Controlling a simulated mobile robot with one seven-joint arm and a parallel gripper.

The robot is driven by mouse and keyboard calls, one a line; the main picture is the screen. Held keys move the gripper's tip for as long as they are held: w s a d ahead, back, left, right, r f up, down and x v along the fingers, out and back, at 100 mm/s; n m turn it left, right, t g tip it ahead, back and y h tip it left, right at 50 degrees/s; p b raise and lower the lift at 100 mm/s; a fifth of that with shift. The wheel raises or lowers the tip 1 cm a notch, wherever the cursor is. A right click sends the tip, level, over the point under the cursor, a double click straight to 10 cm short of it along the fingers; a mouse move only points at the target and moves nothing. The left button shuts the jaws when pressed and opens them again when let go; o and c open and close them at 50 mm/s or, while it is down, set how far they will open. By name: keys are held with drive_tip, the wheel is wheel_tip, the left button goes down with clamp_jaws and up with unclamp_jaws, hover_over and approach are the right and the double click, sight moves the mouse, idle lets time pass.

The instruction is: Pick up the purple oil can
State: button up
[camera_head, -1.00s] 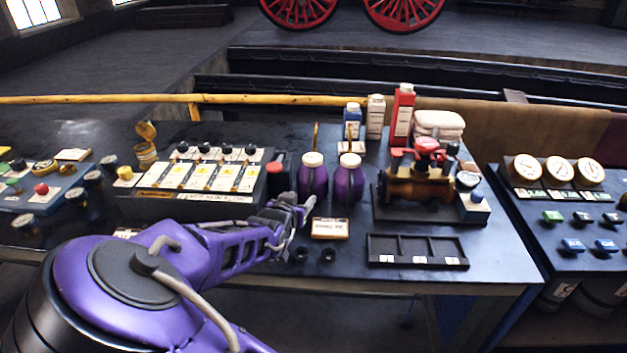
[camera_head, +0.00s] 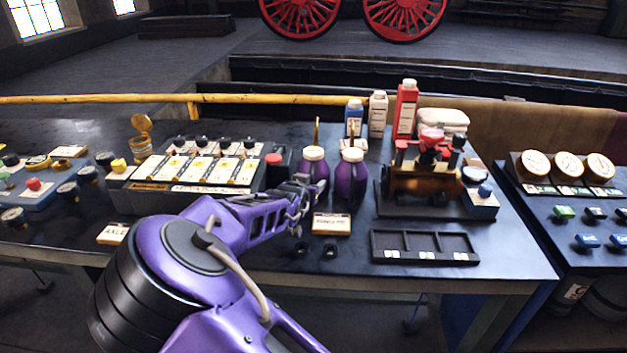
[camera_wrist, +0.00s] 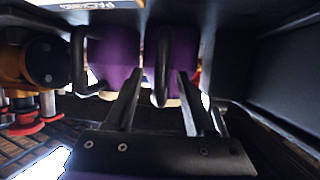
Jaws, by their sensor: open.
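Two purple oil cans with white caps stand side by side on the workbench, the left can (camera_head: 314,170) and the right can (camera_head: 351,182). My gripper (camera_head: 302,192) is low at the front left of the left can, partly overlapping it. The wrist view looks upside down: the left can shows there (camera_wrist: 182,55) and the right can beside it (camera_wrist: 118,62), each with a dark loop handle. My open gripper (camera_wrist: 160,75) has its fingertips on either side of the left can's handle in that view. Contact cannot be told.
A labelled block (camera_head: 331,223) stands in front of the cans. A brass valve assembly (camera_head: 420,180) is to the right, with a divided black tray (camera_head: 425,247) before it. A switch panel (camera_head: 200,172) stands left. Bottles, including a red one (camera_head: 405,108), stand behind.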

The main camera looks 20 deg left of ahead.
clamp_jaws()
drive_tip(key=shift+r, duration=0.1)
idle(1.2)
